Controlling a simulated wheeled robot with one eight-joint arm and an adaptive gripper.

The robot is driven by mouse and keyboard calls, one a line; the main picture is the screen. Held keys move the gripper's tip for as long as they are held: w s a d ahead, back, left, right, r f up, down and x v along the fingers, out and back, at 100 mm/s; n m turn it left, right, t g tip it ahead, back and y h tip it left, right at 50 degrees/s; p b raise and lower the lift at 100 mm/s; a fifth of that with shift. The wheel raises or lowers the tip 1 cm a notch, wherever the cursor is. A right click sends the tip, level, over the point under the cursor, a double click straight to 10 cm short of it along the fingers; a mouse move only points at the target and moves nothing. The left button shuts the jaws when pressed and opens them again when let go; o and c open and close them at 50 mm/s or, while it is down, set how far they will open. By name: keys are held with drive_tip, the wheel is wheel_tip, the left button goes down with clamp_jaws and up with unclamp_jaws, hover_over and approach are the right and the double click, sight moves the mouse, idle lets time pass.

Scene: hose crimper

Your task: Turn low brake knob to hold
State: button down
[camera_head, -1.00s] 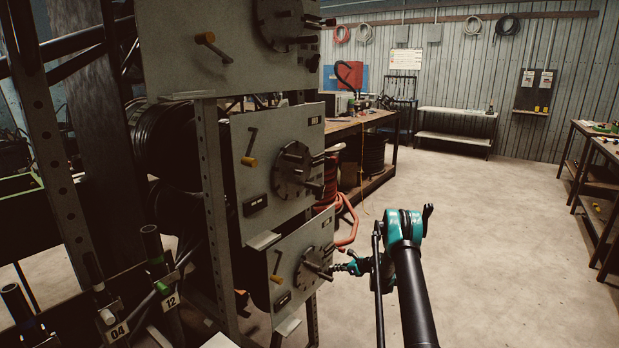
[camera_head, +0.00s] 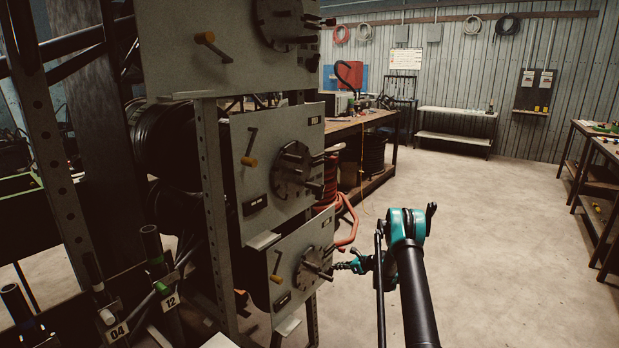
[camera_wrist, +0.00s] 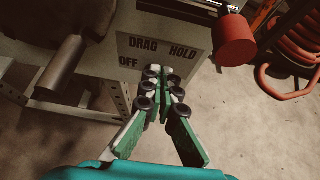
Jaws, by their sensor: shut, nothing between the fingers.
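The low panel (camera_head: 289,248) is the lowest of the grey plates on the rack, with a round disc and several pegs on it. In the wrist view a label plate (camera_wrist: 196,42) reads DRAG, HOLD and OFF. My gripper (camera_wrist: 160,74) is shut and empty, its fingertips in front of the label's lower edge, beside OFF and below HOLD. The brake knob cannot be made out; the fingers may cover it. In the head view my gripper (camera_head: 338,267) is small, at the right side of the low panel. Contact cannot be told.
In the wrist view a red cylinder (camera_wrist: 236,40) on a dark bar sits right of the label, and a grey-brown peg (camera_wrist: 62,66) sits left. Red hose (camera_wrist: 290,55) lies beyond. The floor (camera_head: 500,260) to the right is clear.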

drive_tip(key=shift+s+d, duration=0.75)
drive_tip(key=shift+d, duration=0.3)
drive_tip(key=shift+s+d, duration=0.75)
drive_tip(key=shift+d, duration=0.25)
